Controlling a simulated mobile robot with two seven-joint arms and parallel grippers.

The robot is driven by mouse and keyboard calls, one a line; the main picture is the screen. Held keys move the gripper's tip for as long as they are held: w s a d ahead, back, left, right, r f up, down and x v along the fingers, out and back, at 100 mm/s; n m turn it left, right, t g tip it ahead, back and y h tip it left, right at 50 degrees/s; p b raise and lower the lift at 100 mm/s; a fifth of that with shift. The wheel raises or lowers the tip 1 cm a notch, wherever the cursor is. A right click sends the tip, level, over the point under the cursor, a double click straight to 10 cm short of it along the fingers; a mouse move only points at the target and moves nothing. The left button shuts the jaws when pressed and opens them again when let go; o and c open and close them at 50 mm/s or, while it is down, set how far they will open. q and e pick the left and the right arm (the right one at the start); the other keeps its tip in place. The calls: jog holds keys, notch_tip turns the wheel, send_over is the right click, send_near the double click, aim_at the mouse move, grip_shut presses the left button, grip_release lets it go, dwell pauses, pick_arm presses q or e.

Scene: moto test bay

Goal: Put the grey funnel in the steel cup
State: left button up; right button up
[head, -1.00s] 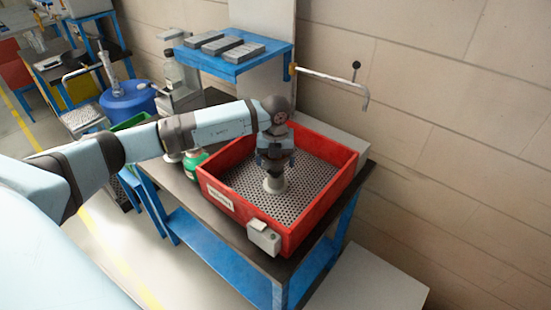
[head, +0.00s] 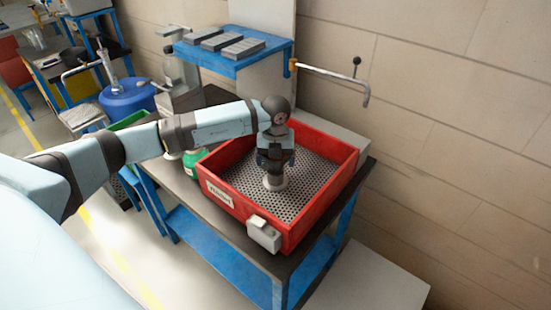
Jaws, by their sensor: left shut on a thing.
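My left gripper (head: 275,164) points down inside the red tray, over its perforated floor. It is shut on what seems to be the grey funnel, mostly hidden by the fingers. A small pale grey round piece (head: 275,184) shows just below the fingers, at the middle of the tray floor. At this size I cannot tell whether it is the funnel's rim, the steel cup, or both together. I see no other steel cup clearly. My right gripper is not in view.
The red tray (head: 325,219) has raised walls on all sides and a grey box (head: 264,234) on its front. Its floor is bare around the gripper. A green container (head: 192,163) stands left of it. A blue shelf (head: 232,66) and a pipe (head: 335,77) are behind.

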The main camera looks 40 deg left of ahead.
pick_arm(q)
jog(key=shift+f, duration=0.1)
jog(key=o, duration=0.7)
jog(key=shift+o, duration=0.2)
notch_tip(320, 180, up, 14)
jog(key=b, duration=0.1)
jog(key=shift+b, duration=0.3)
jog(key=shift+f, duration=0.1)
